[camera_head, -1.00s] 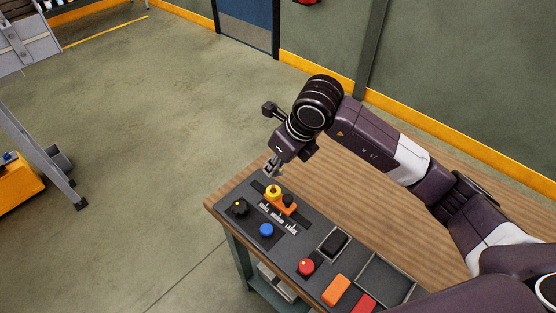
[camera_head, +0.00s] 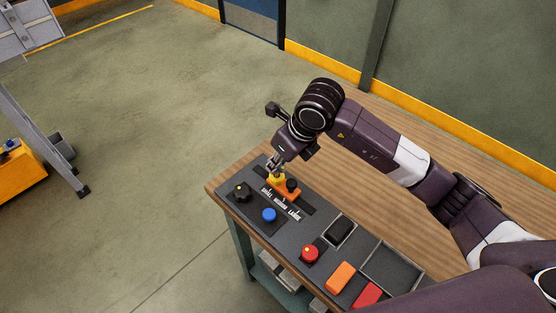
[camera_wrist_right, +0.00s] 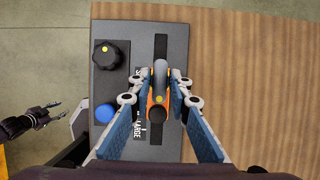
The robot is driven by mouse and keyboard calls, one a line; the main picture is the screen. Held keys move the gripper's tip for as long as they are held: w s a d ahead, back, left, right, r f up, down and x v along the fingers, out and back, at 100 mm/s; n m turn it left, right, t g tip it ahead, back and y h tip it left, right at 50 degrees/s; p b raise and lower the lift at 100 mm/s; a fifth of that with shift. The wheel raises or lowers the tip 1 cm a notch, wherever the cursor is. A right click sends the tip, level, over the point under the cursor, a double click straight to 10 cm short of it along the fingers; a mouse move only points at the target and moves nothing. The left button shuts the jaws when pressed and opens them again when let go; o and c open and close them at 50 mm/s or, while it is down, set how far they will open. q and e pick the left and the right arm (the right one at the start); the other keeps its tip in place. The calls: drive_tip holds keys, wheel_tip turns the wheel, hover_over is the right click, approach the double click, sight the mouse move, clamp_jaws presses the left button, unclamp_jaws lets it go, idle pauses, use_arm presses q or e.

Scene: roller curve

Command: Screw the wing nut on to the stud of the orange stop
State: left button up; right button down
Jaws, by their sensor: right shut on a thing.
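My right gripper (camera_head: 274,170) points down from above and is shut on the wing nut. In the right wrist view the fingers of this gripper (camera_wrist_right: 160,92) stand on either side of the nut, over the stop (camera_wrist_right: 150,110). My left gripper (camera_wrist_right: 48,114) shows at the left of the right wrist view, open and empty, away from the panel.
The panel (camera_head: 232,207) also bears a black dial (camera_head: 242,191), a blue button (camera_head: 269,215), a red button (camera_head: 309,254) and framed recesses. Orange (camera_head: 340,277) and red (camera_head: 367,296) blocks lie at the near end. The wooden bench top (camera_head: 355,205) behind the panel is clear.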

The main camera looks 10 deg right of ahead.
idle(0.4)
drive_tip(key=shift+f+b, duration=0.1)
drive_tip(key=shift+b, duration=0.45)
idle(0.9)
drive_tip(key=shift+f+b, duration=0.75)
drive_tip(key=shift+b, duration=0.55)
idle(1.3)
drive_tip(key=m+h, duration=0.1)
drive_tip(key=m, duration=0.1)
drive_tip(key=m+t, duration=0.1)
drive_tip(key=m, duration=0.2)
drive_tip(key=shift+a+h, duration=0.1)
drive_tip(key=shift+h, duration=0.3)
drive_tip(key=shift+r+m+h, duration=0.1)
drive_tip(key=shift+m+h, duration=0.4)
drive_tip(key=shift+m, duration=0.8)
drive_tip(key=shift+b, duration=0.3)
